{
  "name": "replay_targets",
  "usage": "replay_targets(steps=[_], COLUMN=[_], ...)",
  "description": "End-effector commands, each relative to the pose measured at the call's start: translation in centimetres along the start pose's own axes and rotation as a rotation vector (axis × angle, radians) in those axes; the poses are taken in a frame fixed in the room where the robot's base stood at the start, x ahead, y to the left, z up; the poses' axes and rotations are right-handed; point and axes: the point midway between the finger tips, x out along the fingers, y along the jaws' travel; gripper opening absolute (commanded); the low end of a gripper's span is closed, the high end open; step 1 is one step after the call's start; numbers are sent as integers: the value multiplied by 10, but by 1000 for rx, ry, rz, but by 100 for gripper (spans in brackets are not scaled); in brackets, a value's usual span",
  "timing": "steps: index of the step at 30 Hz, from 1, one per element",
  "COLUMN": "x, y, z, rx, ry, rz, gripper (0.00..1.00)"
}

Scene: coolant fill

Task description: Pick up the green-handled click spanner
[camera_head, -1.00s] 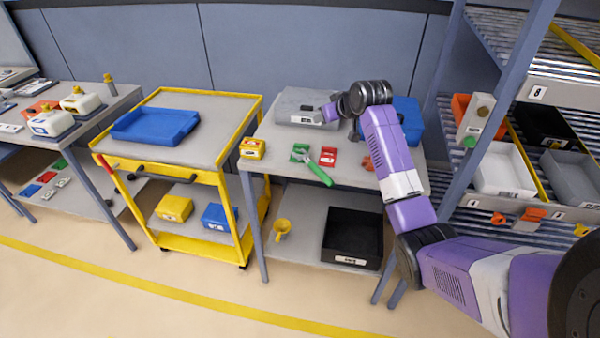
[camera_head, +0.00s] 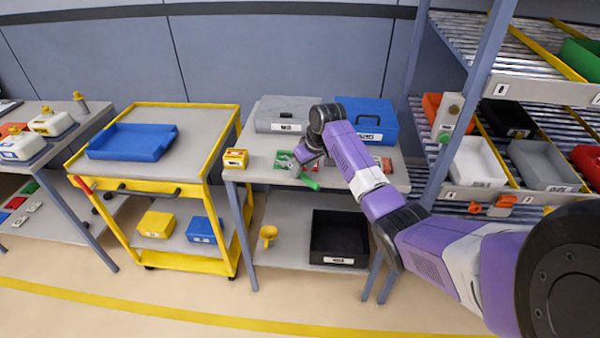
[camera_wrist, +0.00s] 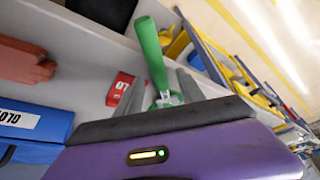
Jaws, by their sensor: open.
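The green-handled click spanner lies on the grey bench. Its green handle (camera_head: 311,184) shows just below my gripper in the head view, and the wrist hides much of the rest. In the wrist view the green handle (camera_wrist: 151,52) points away, with a silver part near my fingers. My gripper (camera_wrist: 160,88) is open, with one grey finger on each side of the spanner's line. In the head view my gripper (camera_head: 301,160) is low over the bench. I cannot tell whether the fingers touch the spanner.
A red labelled block (camera_wrist: 120,88) lies close beside one finger. A grey case (camera_head: 284,113) and a blue case (camera_head: 367,118) stand at the back of the bench. A yellow box (camera_head: 235,159) sits at its left corner. A red-brown block (camera_wrist: 25,62) lies near the blue case.

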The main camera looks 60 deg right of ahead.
Motion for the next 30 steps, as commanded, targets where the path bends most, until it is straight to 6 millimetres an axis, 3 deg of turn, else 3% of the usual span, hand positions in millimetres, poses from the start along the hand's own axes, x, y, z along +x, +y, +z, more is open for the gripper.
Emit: replay_targets(steps=[6,21,28,30], x=[16,18,18,18], y=[0,0,0,0], z=[-1,0,0,0], rx=[-1,0,0,0], ry=[1,2,2,2], rz=[2,1,2,2], gripper=[46,46,2,0])
